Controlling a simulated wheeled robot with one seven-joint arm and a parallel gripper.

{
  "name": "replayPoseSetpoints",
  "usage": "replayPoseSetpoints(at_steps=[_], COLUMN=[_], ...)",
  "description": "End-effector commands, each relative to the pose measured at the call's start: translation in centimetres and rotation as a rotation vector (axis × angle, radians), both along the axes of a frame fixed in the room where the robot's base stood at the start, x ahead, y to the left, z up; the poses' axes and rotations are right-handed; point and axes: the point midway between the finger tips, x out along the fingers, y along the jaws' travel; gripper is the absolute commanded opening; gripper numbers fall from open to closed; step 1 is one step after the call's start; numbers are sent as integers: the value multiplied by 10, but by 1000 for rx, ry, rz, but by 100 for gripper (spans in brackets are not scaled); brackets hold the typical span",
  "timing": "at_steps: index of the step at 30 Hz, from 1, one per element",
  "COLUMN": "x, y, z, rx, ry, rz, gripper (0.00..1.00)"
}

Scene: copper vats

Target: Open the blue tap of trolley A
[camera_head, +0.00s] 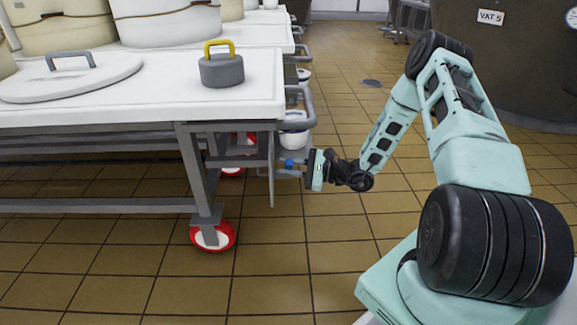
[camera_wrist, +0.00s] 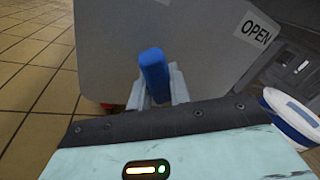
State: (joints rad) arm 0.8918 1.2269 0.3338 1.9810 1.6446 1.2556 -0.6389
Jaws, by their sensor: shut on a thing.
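The blue tap handle (camera_wrist: 154,74) stands between the two fingers of my gripper (camera_wrist: 157,88) in the wrist view, in front of a grey plate (camera_wrist: 195,45) that bears an "OPEN" label (camera_wrist: 256,32). In the head view the blue tap (camera_head: 289,164) is a small spot at the end of the white trolley (camera_head: 150,130), below its top. My gripper (camera_head: 290,168) reaches it from the right and is shut on the handle. The tap's body and outlet are hidden. No letter naming the trolley is readable.
A grey weight with a yellow handle (camera_head: 221,70) and a round lid (camera_head: 70,76) lie on the trolley top. A white tub (camera_head: 294,134) hangs close above my gripper. A red-rimmed wheel (camera_head: 212,236) stands below left. Tiled floor is clear in front.

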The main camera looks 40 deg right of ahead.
Motion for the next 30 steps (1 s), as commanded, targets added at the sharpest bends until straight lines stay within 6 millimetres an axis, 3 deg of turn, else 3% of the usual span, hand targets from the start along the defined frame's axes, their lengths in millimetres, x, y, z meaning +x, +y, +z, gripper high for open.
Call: replayPoseSetpoints(at_steps=[6,18,30], x=[8,25,28], y=[-6,-18,-20], z=[13,16,12], rx=[69,229,257], ry=[106,342,385], rz=[-3,-2,-3], gripper=[0,0,0])
